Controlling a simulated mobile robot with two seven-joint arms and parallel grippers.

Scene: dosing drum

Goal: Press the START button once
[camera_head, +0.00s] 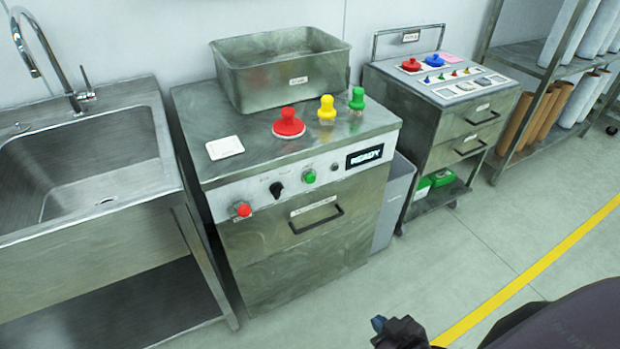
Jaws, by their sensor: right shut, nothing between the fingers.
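The green START button (310,176) sits on the white front panel (232,197) of the steel machine; its label is too small to read. The panel also carries a black knob (277,189), a red button (243,209) at its left end, and a dark display (364,156) that reads READY. My right gripper (378,324) is shut and empty at the bottom of the view. It is well in front of and below the button, touching nothing. My left gripper is not in view.
A steel tub (282,75) and red (289,124), yellow (327,108) and green (357,99) knobbed pieces stand on the machine top. A sink (84,160) is at left, a cart (440,110) at right. The floor (470,245) before the machine is clear.

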